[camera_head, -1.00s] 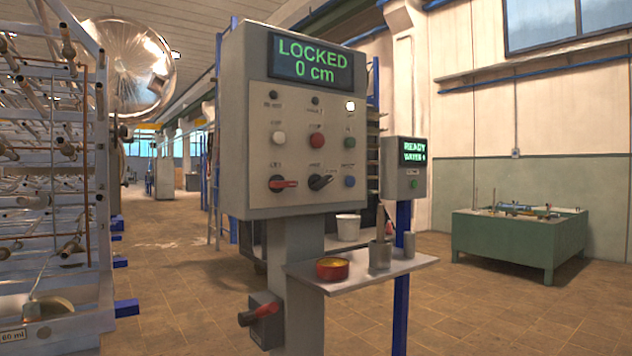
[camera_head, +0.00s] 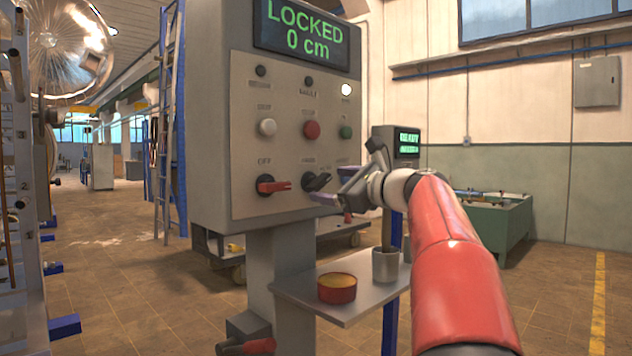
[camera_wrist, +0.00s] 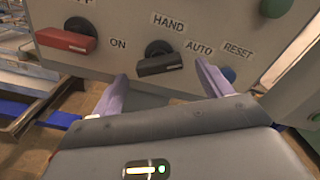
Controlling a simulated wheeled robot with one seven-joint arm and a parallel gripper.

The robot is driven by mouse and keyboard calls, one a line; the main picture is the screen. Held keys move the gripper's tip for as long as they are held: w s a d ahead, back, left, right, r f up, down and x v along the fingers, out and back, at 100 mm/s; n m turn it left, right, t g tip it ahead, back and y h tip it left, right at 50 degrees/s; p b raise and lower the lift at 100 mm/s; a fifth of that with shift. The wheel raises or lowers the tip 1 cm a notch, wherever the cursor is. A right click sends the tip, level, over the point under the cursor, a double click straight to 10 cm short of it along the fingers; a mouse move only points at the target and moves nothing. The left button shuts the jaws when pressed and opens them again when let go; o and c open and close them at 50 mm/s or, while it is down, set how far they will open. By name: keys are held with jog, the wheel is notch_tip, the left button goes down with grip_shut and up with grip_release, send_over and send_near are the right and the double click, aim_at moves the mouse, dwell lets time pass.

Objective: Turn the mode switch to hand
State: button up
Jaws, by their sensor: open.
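The mode switch is a black knob on the grey control panel (camera_head: 240,90). In the wrist view the mode switch (camera_wrist: 160,62) sits below the labels HAND and AUTO, its bar leaning towards the AUTO side. In the head view the mode switch (camera_head: 313,181) is right of a red-handled switch (camera_head: 272,186). My gripper (camera_head: 336,186) is close in front of the panel. In the wrist view the fingers of my gripper (camera_wrist: 162,72) are open, one either side of the black knob; I cannot tell whether they touch it. The panel display (camera_head: 300,30) reads LOCKED, 0 cm.
The red switch (camera_wrist: 66,38) is close left of my fingers. White (camera_head: 267,127), red (camera_head: 311,130) and green (camera_head: 345,131) buttons sit above the switches. A shelf (camera_head: 330,306) with a red tin (camera_head: 337,288) and a grey cup (camera_head: 386,264) juts out below the arm.

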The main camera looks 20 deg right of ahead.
aim_at(324, 184)
jog(key=shift+p+x, duration=0.3)
jog(key=shift+x, duration=1.9)
jog(key=c, duration=1)
jog(key=shift+f+n, duration=0.1)
jog(key=shift+n, duration=0.3)
jog(key=n+b, duration=0.2)
jog(key=n, duration=0.3)
jog(key=n+b, duration=0.1)
jog(key=n, duration=0.5)
jog(key=shift+b, duration=0.4)
